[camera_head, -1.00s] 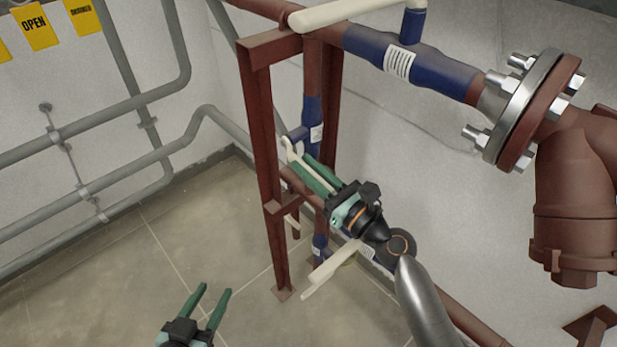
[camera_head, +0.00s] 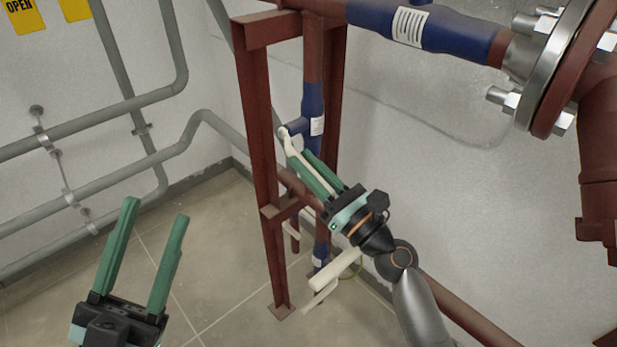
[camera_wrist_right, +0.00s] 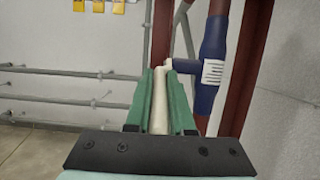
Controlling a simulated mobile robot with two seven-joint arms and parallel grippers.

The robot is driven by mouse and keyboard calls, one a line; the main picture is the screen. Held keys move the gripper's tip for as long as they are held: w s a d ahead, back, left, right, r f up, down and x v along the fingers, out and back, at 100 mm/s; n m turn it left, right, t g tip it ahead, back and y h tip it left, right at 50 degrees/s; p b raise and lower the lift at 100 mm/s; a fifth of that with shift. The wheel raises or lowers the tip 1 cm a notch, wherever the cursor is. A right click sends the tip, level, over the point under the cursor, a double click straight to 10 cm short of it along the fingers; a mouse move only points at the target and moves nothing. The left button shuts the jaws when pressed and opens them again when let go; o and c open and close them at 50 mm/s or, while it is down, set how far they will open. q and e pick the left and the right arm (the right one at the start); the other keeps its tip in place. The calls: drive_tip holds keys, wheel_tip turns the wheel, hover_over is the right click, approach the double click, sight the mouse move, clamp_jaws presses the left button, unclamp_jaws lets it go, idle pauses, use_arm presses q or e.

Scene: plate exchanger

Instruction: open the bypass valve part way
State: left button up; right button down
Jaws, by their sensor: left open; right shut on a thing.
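A blue valve (camera_head: 313,108) with a white label sits on the vertical red-brown pipe inside the steel frame. It also shows in the right wrist view (camera_wrist_right: 212,70). Its cream lever (camera_head: 289,145) slopes from the valve stem down to the right, toward my right gripper. My right gripper (camera_head: 300,156) is shut on this lever. In the right wrist view the lever (camera_wrist_right: 159,100) lies lengthwise between the green fingers, which hide part of it. I cannot read which valve this is. My left gripper (camera_head: 157,208) is open and empty at lower left, well apart from the valve.
The red-brown frame (camera_head: 257,130) stands close beside the lever. Lower cream levers (camera_head: 335,270) lie beneath my right wrist. Grey pipes (camera_head: 95,125) run along the left wall. Floor at lower left is clear.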

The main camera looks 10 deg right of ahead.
drive_tip(key=shift+f+t+y+b, duration=0.2)
drive_tip(key=shift+t+y+b, duration=0.15)
drive_tip(key=shift+b, duration=0.65)
use_arm(q)
drive_tip(key=shift+s+d+f+h, duration=0.15)
drive_tip(key=shift+f+h, duration=0.1)
drive_tip(key=shift+f, duration=0.3)
drive_tip(key=shift+s+f+h, duration=0.15)
drive_tip(key=shift+f+h, duration=0.1)
drive_tip(key=shift+f, duration=0.3)
use_arm(e)
drive_tip(key=c, duration=0.8)
unclamp_jaws()
drive_tip(key=shift+f, duration=0.1)
use_arm(q)
drive_tip(key=shift+d+f+b, duration=0.15)
drive_tip(key=shift+f+b, duration=0.85)
drive_tip(key=shift+f, duration=0.25)
use_arm(e)
drive_tip(key=shift+v, duration=6.2)
use_arm(q)
drive_tip(key=shift+w, duration=0.1)
